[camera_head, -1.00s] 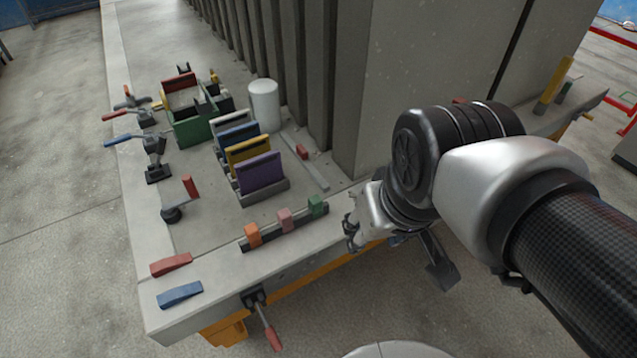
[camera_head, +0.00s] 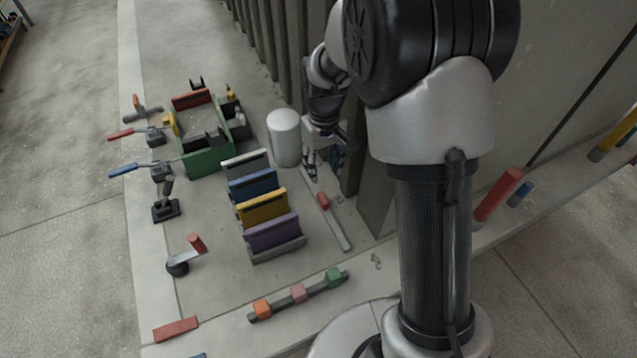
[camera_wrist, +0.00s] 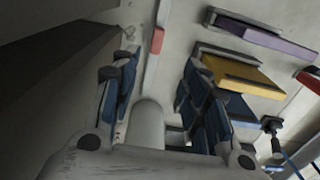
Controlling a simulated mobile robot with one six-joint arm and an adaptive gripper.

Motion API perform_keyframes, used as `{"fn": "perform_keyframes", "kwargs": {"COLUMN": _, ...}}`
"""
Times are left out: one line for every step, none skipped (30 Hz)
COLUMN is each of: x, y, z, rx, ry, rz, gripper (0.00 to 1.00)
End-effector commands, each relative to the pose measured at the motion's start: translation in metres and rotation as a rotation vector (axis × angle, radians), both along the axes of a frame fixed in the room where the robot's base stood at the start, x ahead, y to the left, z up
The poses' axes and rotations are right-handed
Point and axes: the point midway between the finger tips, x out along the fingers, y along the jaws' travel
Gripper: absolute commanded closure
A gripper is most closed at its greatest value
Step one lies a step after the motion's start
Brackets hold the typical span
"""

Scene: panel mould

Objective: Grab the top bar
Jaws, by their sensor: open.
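My gripper (camera_head: 322,160) is open beside the white cylinder (camera_head: 284,138), to its right. In the wrist view its fingers (camera_wrist: 160,78) are spread with nothing held between them, and the cylinder (camera_wrist: 146,122) shows beyond and between them. A thin grey bar with a red block (camera_head: 323,200) lies on the bed below the gripper; the red block (camera_wrist: 157,40) also shows in the wrist view. I cannot tell which piece is the top bar. A red bar (camera_head: 192,99) sits on the far side of the green box (camera_head: 207,160).
The ribbed grey wall (camera_head: 262,40) stands close right of my gripper. A rack holds upright purple (camera_head: 272,233), yellow (camera_head: 262,208), blue and white plates. Clamps with red (camera_head: 121,134) and blue (camera_head: 123,171) handles line the left edge. Coloured blocks (camera_head: 298,292) sit at the front.

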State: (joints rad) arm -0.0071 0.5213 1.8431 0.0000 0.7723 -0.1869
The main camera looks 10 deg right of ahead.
Motion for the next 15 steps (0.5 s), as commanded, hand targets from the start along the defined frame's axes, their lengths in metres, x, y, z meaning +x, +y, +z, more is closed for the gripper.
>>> {"fn": "perform_keyframes", "kwargs": {"x": 0.001, "y": 0.0, "z": -0.005, "rx": 0.0, "ry": 0.005, "rz": 0.002, "gripper": 0.58}}
{"fn": "perform_keyframes", "kwargs": {"x": 0.001, "y": 0.0, "z": -0.008, "rx": 0.0, "ry": 0.007, "rz": 0.003, "gripper": 0.58}}
{"fn": "perform_keyframes", "kwargs": {"x": 0.002, "y": 0.0, "z": -0.014, "rx": -0.001, "ry": 0.008, "rz": 0.003, "gripper": 0.58}}
{"fn": "perform_keyframes", "kwargs": {"x": 0.002, "y": 0.0, "z": -0.019, "rx": -0.001, "ry": 0.008, "rz": 0.003, "gripper": 0.58}}
{"fn": "perform_keyframes", "kwargs": {"x": 0.002, "y": 0.0, "z": -0.025, "rx": 0.0, "ry": 0.008, "rz": 0.003, "gripper": 0.58}}
{"fn": "perform_keyframes", "kwargs": {"x": 0.001, "y": 0.0, "z": -0.033, "rx": 0.0, "ry": 0.01, "rz": 0.003, "gripper": 0.58}}
{"fn": "perform_keyframes", "kwargs": {"x": 0.001, "y": 0.0, "z": -0.04, "rx": 0.0, "ry": 0.01, "rz": 0.003, "gripper": 0.58}}
{"fn": "perform_keyframes", "kwargs": {"x": 0.001, "y": 0.0, "z": -0.047, "rx": 0.0, "ry": 0.009, "rz": 0.003, "gripper": 0.58}}
{"fn": "perform_keyframes", "kwargs": {"x": 0.001, "y": 0.0, "z": -0.056, "rx": 0.0, "ry": 0.01, "rz": 0.003, "gripper": 0.58}}
{"fn": "perform_keyframes", "kwargs": {"x": 0.001, "y": 0.0, "z": -0.063, "rx": 0.0, "ry": 0.009, "rz": 0.003, "gripper": 0.58}}
{"fn": "perform_keyframes", "kwargs": {"x": 0.001, "y": 0.0, "z": -0.069, "rx": 0.0, "ry": 0.009, "rz": 0.003, "gripper": 0.58}}
{"fn": "perform_keyframes", "kwargs": {"x": 0.001, "y": 0.0, "z": -0.078, "rx": 0.0, "ry": 0.009, "rz": 0.003, "gripper": 0.58}}
{"fn": "perform_keyframes", "kwargs": {"x": 0.001, "y": 0.0, "z": -0.085, "rx": 0.0, "ry": 0.008, "rz": 0.003, "gripper": 0.58}}
{"fn": "perform_keyframes", "kwargs": {"x": 0.001, "y": 0.0, "z": -0.091, "rx": 0.0, "ry": 0.009, "rz": 0.003, "gripper": 0.58}}
{"fn": "perform_keyframes", "kwargs": {"x": 0.001, "y": 0.0, "z": -0.099, "rx": 0.0, "ry": 0.008, "rz": 0.002, "gripper": 0.58}}
